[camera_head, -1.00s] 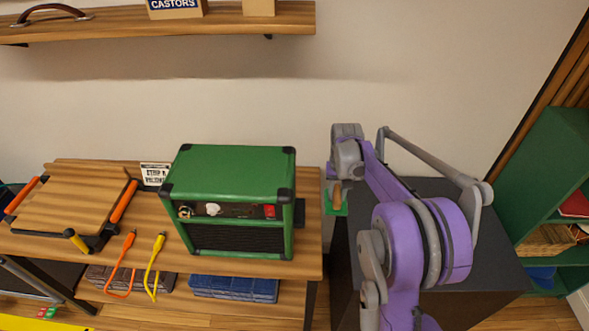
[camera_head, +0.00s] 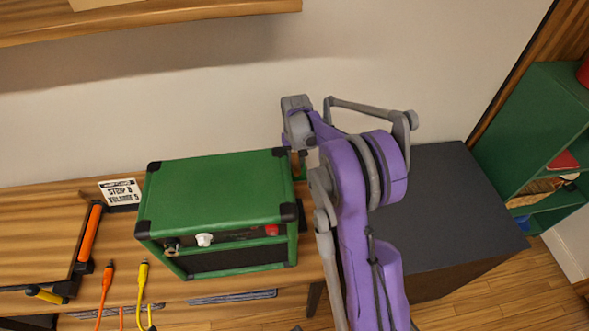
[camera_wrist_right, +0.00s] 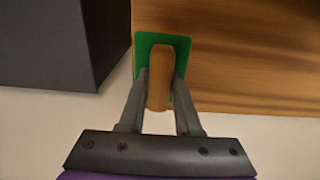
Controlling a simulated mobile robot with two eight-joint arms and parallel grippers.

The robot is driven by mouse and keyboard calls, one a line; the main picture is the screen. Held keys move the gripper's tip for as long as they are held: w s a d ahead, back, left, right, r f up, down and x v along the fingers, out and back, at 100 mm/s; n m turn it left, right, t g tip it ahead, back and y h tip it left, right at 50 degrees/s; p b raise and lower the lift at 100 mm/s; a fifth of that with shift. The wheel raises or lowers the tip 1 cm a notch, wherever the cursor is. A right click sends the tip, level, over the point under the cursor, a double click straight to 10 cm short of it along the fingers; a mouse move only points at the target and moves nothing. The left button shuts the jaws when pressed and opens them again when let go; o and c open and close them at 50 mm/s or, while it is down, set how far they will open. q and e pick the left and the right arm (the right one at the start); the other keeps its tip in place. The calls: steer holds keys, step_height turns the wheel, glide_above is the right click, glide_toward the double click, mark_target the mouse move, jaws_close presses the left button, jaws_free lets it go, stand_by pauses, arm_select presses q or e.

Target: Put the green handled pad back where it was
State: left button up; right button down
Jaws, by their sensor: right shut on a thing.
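My right gripper (camera_wrist_right: 158,100) is shut on the wooden handle (camera_wrist_right: 160,75) of the green pad (camera_wrist_right: 182,46). In the right wrist view, the flat green pad lies beyond the handle, over the wooden tabletop near its edge; I cannot tell whether it touches the wood. In the head view, the right gripper (camera_head: 298,160) is at the back right corner of the green amp (camera_head: 215,188), and the amp and my arm hide most of the pad. My left gripper is not in view.
The amp stands on the wooden table (camera_head: 70,215), close to the held pad. A dark cabinet (camera_head: 450,205) stands to the right, below my right arm. A wooden shelf (camera_head: 150,18) hangs on the wall above. Orange and yellow cables (camera_head: 142,285) lie at the table's front.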

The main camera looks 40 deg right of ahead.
mark_target(295, 168)
steer(key=shift+w+f, duration=0.1)
steer(key=shift+f, duration=1.95)
steer(key=shift+f, duration=0.1)
steer(key=c, duration=0.6)
jaws_free()
steer(key=shift+r, duration=0.35)
step_height(295, 168, up, 12)
steer(key=shift+f, duration=0.15)
steer(key=shift+f, duration=0.1)
